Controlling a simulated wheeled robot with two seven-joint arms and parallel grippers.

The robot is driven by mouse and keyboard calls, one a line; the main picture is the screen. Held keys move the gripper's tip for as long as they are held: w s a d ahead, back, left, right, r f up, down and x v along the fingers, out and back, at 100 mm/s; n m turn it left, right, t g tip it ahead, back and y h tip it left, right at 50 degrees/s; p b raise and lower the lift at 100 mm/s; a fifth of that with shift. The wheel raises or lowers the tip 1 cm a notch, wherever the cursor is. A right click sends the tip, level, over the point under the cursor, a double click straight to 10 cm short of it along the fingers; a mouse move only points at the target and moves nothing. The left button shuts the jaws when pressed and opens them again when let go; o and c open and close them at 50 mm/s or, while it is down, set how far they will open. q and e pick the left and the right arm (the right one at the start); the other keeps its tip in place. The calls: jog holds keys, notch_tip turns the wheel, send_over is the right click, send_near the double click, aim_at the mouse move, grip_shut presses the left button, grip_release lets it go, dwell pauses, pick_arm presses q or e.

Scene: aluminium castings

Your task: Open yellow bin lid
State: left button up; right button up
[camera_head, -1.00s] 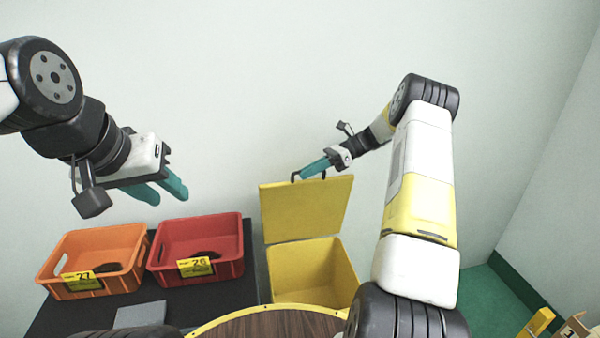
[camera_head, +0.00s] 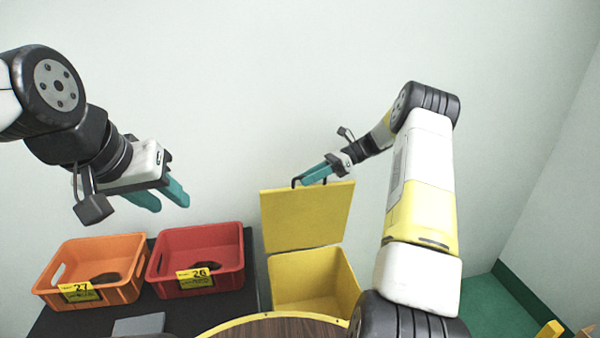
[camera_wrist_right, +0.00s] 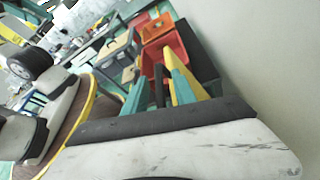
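The yellow bin (camera_head: 304,275) stands at the centre of the head view with its mouth uncovered. Its yellow lid (camera_head: 305,220) stands raised, nearly upright, at the back of the bin near the wall. My right gripper (camera_head: 316,174) is at the black handle (camera_head: 296,181) on the lid's top edge. In the right wrist view the gripper's teal fingers (camera_wrist_right: 157,88) stand apart, with the black handle between them and the yellow lid (camera_wrist_right: 183,90) behind. My left gripper (camera_head: 160,194) is open and empty, above the crates at left.
An orange crate (camera_head: 137,284) marked 27 and a red crate (camera_head: 238,270) marked 26 sit on a dark table (camera_head: 232,304), each with a dark part inside. A round wooden top with a yellow rim (camera_head: 275,328) is in front. The pale wall is close behind the lid.

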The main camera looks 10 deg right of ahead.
jog(key=v, duration=0.7)
jog(key=shift+d+r, duration=0.15)
jog(key=shift+d, duration=0.25)
jog(key=shift+a+r, duration=0.15)
jog(key=shift+r, duration=0.15)
jog(key=s+a+r+n+t+h, duration=0.1)
jog(key=s+a+r+n+h, duration=0.35)
jog(key=s+r, duration=0.25)
jog(key=s+a+r+n+t+h, duration=0.1)
jog(key=s+a+r+n+h, duration=0.3)
jog(key=s+r, duration=0.35)
jog(key=s+n+t+h, duration=0.3)
jog(key=s+n+t, duration=0.3)
jog(key=s+n, duration=0.6)
jog(key=s, duration=0.6)
jog(key=shift+s, duration=0.2)
